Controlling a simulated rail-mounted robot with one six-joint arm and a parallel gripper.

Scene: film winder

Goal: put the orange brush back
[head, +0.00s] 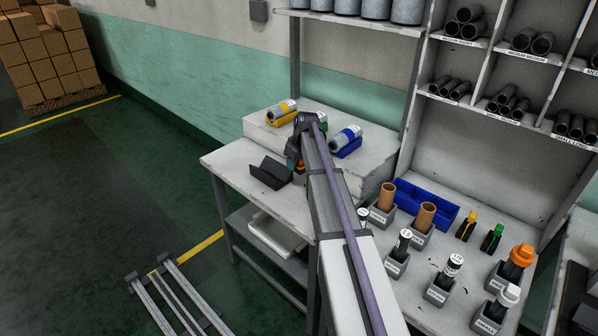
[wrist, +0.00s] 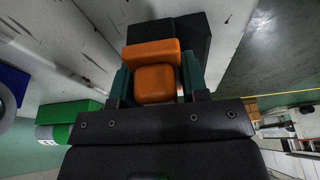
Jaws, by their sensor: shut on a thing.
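The orange brush shows in the wrist view (wrist: 155,84) as an orange block between the two green fingers of my gripper (wrist: 156,78). In the head view my gripper (head: 294,158) is over the left bench, beside a dark angled cradle (head: 269,175), with a small patch of orange at its fingers. My gripper is shut on the brush. A black shape (wrist: 185,35) lies just beyond the orange in the wrist view; I cannot tell whether it touches the brush. My arm hides much of the gripper in the head view.
Canisters lie in a yellow cradle (head: 284,119) and a blue cradle (head: 348,149) on the raised step. At right stand a blue bin (head: 427,204), small yellow (head: 468,222) and green (head: 493,236) tools, and several grey holders, one with an orange-topped item (head: 521,255).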

